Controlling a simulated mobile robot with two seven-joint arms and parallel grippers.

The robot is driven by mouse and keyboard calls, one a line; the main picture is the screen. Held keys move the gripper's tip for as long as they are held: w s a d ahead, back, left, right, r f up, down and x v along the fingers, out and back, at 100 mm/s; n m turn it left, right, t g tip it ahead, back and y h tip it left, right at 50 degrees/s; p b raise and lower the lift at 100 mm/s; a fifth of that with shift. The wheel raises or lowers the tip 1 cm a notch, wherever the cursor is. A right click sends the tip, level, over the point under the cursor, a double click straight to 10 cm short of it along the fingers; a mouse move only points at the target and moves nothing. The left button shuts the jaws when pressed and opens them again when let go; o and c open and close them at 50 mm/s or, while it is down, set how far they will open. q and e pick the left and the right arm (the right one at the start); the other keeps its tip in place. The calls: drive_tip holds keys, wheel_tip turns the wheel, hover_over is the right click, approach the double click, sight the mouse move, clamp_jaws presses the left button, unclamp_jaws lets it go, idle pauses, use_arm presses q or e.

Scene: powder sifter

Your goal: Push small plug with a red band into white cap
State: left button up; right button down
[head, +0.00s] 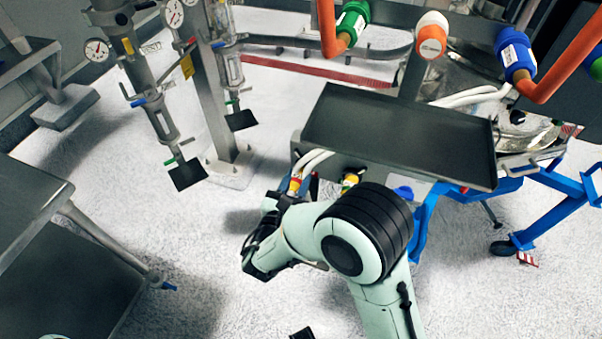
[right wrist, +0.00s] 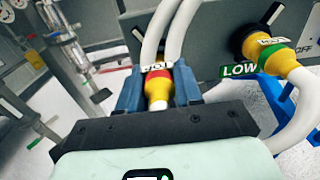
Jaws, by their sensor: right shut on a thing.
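The small plug with a red band (right wrist: 157,75) is yellow and sits between the blue fingers of my right gripper (right wrist: 158,92) in the right wrist view. The gripper is shut on it. In the head view the plug (head: 295,184) shows beside the front of the grey box, partly hidden by my wrist. Whether its far end touches a socket is hidden. An orange and white cap (head: 432,36) stands on the pipework at the top; I cannot tell whether it is the white cap. My left gripper is not in view.
A similar yellow plug with a green band (right wrist: 272,56) sits at the panel by a LOW label. White hoses (right wrist: 174,32) run close over my right gripper. A dark tray (head: 400,135) lies above the box, with a blue wheeled frame (head: 540,180) at right. A metal table (head: 30,210) stands left.

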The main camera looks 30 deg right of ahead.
sight(293, 193)
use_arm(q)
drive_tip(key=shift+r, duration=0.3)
use_arm(e)
drive_tip(key=shift+v, duration=2.2)
use_arm(q)
drive_tip(key=shift+p, duration=0.3)
use_arm(e)
drive_tip(key=shift+d, duration=0.1)
